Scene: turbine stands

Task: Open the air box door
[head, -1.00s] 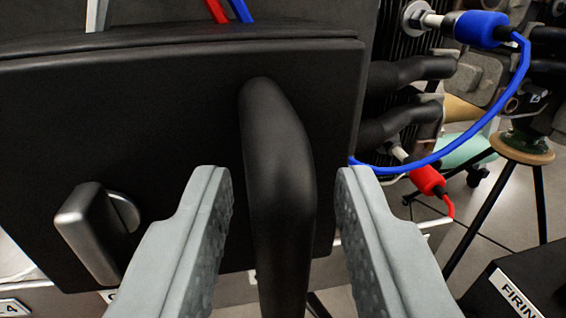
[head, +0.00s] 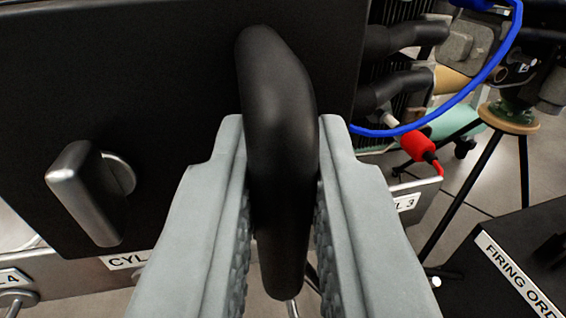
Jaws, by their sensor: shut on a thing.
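The air box door (head: 150,60) is a flat black panel filling the upper left of the view. A thick black handle (head: 272,80) stands out from the door's right part and runs downward toward me. My gripper (head: 284,150) has its two grey fingers closed on the sides of this handle. A silver latch knob (head: 85,190) sits on the door's lower left. No gap along the door's visible edges can be made out.
A blue cable (head: 440,118) and a red connector (head: 420,148) hang to the right of the door. A black box labelled "FIRING ORD" (head: 530,260) stands at the lower right. A stand with thin black legs (head: 508,118) is behind.

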